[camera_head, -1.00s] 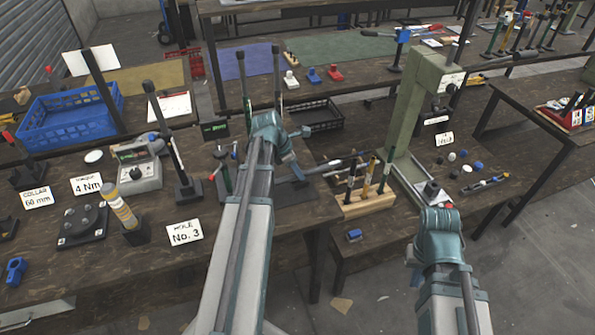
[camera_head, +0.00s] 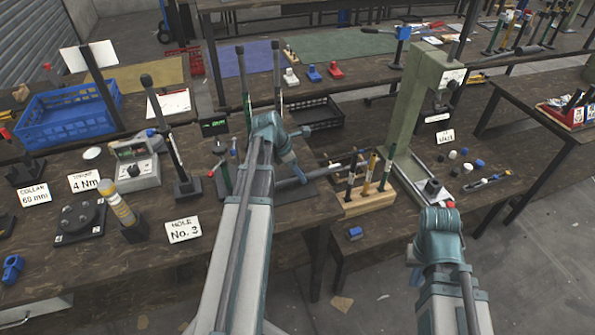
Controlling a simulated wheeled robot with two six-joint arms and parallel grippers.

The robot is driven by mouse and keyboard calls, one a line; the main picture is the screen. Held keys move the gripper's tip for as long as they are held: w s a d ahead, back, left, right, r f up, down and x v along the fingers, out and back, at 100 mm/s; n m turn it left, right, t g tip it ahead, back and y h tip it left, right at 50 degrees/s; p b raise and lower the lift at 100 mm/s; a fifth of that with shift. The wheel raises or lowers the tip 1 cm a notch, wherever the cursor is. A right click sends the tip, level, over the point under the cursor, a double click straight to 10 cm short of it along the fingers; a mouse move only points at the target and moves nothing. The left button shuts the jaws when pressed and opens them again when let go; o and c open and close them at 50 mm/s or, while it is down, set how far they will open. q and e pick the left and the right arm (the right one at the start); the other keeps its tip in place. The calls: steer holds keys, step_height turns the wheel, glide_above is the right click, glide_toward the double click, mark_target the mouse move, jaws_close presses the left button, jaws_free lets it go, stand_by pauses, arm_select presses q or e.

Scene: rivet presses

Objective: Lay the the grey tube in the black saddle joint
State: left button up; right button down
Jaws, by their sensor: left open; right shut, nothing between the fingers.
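My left gripper (camera_head: 297,172) points down over the bench behind its teal wrist, with its fingertips small and partly hidden. A dark grey tube (camera_head: 290,182) lies low beside it, partly hidden by my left arm; I cannot tell whether they touch. A dark flat plate (camera_head: 308,191) is under the tube. I cannot make out the black saddle joint for certain. My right gripper (camera_head: 440,213) is at the lower right, above the front edge of the right bench, and its fingers are mostly hidden by its wrist.
A wooden rack (camera_head: 367,203) with upright tools stands right of my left gripper. A green press (camera_head: 415,110) rises behind my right gripper. A clamp stand (camera_head: 180,165), a gauge box (camera_head: 135,165) and a blue crate (camera_head: 65,115) stand on the left. Floor is open at lower right.

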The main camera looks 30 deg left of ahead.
arm_select(q)
steer(key=p+v, duration=1.2)
steer(key=v, duration=0.1)
steer(key=shift+r+p, duration=0.35)
steer(key=shift+p, duration=0.05)
steer(key=shift+s+a, duration=0.1)
steer(key=s+d+m+g+y, duration=0.1)
steer(key=s+d+m, duration=0.3)
steer(key=d+m, duration=0.7)
steer(key=s+d+f+m+g+y, duration=0.1)
steer(key=s+d+m, duration=0.2)
steer(key=d+m, duration=0.7)
steer(key=s+d+m+g+y, duration=0.1)
steer(key=s+d+m, duration=0.3)
steer(key=d+m, duration=0.7)
steer(key=shift+s+d+f+m+g+y, duration=0.3)
steer(key=shift+s+d+g+y, duration=0.15)
steer(key=shift+d, duration=0.7)
steer(key=shift+w, duration=0.1)
